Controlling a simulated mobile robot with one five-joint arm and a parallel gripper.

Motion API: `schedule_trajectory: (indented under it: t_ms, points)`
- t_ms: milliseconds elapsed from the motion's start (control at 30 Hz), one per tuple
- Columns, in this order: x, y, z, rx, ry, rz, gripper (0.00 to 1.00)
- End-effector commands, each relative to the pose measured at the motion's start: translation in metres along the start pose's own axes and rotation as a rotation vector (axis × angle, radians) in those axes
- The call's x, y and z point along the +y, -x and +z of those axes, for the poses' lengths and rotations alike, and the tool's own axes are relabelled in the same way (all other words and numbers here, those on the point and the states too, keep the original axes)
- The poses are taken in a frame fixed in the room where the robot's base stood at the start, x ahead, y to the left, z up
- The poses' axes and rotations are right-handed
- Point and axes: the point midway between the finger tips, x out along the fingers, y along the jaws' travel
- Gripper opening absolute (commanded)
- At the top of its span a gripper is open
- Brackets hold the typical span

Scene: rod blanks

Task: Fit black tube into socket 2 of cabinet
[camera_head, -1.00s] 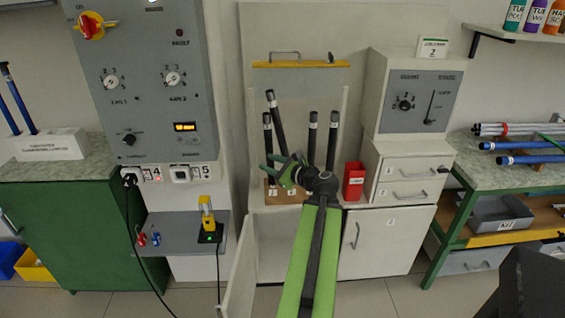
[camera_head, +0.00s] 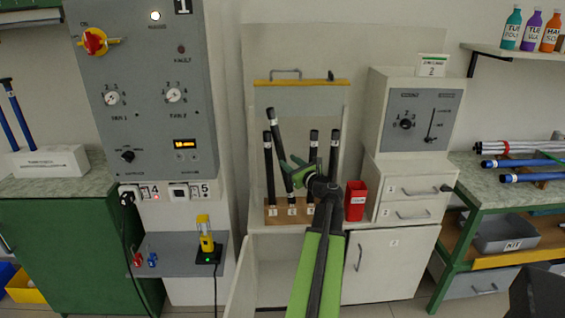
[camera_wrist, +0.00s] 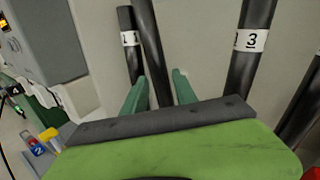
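The black tube (camera_head: 277,140) leans to the left, its top higher than the other tubes. It runs down toward socket 2 of the wooden rack (camera_head: 281,222) on the cabinet; I cannot tell how deep its foot sits. My gripper (camera_head: 288,167) is beside the tube's lower half. In the wrist view the tube (camera_wrist: 151,45) runs between the green fingertips of my gripper (camera_wrist: 160,76), with a narrow gap at the right finger. The fingers look open around it. Other black tubes stand near sockets 1 (camera_head: 268,160) and 3 (camera_head: 313,150), and another at the right (camera_head: 334,150).
A red bin (camera_head: 356,202) stands right of the rack. A drawer unit (camera_head: 412,190) is farther right, and a grey control panel (camera_head: 142,75) is at the left. The neighbouring tubes stand close to my fingers. A cabinet door hangs open below.

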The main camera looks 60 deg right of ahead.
Motion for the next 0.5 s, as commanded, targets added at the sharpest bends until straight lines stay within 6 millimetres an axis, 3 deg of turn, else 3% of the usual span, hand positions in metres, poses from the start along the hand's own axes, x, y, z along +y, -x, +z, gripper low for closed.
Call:
schedule_trajectory:
  t_ms: [233, 500]
  points:
    - [0.0, -0.009, 0.001, 0.0, 0.0, 0.0, 0.34]
    - [0.0, -0.052, 0.004, 0.0, 0.001, 0.001, 0.34]
